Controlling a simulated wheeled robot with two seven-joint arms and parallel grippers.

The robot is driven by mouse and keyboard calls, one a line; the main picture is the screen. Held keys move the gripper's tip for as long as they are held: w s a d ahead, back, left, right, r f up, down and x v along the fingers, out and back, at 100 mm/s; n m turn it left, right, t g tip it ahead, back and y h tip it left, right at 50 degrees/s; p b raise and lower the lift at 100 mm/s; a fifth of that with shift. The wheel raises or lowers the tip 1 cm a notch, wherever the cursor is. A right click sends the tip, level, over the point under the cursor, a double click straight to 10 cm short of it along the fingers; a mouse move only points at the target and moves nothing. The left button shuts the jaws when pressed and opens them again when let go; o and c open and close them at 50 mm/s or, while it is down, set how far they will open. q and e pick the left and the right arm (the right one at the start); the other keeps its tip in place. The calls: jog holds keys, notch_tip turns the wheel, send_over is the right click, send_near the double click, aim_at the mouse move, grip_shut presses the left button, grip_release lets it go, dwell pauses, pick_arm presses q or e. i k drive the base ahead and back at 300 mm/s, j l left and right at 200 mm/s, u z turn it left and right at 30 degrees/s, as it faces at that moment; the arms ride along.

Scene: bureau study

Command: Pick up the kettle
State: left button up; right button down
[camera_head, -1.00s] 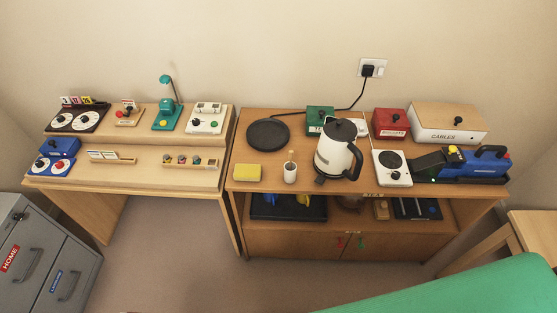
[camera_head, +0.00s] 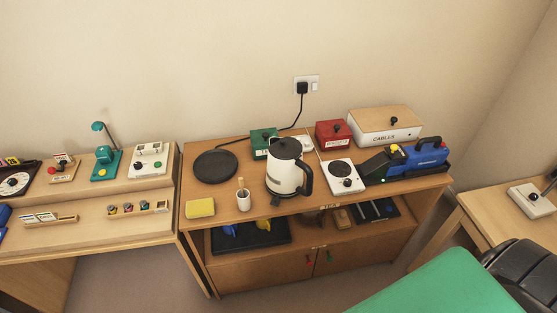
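Neither of my grippers shows in the head view.
A green surface (camera_head: 440,287) fills the lower right. A desk (camera_head: 95,228) stands left.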

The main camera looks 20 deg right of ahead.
aim_at(291, 173)
jog(key=z, duration=1.25)
jog(key=i, duration=0.05)
